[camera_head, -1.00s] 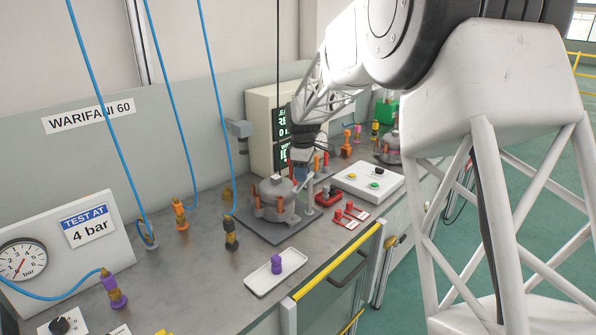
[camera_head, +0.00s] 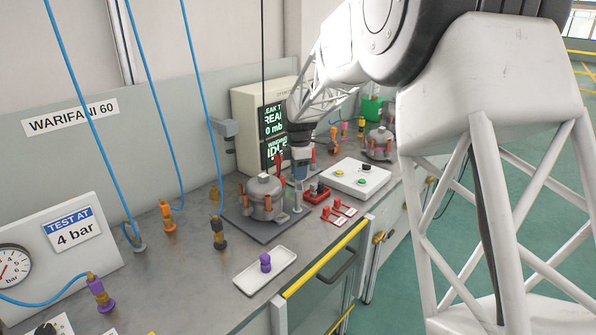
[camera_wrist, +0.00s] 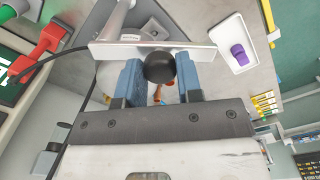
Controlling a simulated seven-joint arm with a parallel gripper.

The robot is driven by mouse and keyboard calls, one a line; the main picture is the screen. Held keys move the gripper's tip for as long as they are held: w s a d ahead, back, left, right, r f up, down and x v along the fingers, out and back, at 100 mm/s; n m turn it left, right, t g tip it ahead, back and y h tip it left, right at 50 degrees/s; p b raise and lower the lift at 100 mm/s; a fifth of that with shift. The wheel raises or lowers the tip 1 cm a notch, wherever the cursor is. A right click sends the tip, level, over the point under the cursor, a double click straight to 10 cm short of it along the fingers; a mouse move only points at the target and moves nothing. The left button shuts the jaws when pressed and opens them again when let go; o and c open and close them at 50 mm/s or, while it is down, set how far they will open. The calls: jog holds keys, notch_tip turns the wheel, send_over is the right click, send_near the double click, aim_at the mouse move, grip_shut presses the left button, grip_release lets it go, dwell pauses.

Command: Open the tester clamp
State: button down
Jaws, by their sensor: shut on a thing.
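My gripper (camera_head: 299,177) is at the tester's right side, beside the grey compressor (camera_head: 262,203) with its copper-coloured stubs. In the wrist view its two blue fingers are shut on a round black knob (camera_wrist: 159,67). A flat metal bar (camera_wrist: 112,52), seemingly part of the tester clamp, lies just beyond the knob and across the fingers. In the head view my gripper hides most of the clamp, so its exact angle is unclear. The compressor sits upright on a dark base plate (camera_head: 246,225).
The leak-test screen (camera_head: 272,122) stands behind the gripper. A white button box (camera_head: 361,178) and red clips (camera_head: 336,210) lie to the right. A white tray with a purple plug (camera_head: 265,262) is in front. Blue hoses (camera_head: 93,125) hang at the left.

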jog(key=c, duration=0.8)
grip_release()
jog(key=shift+r, duration=3.95)
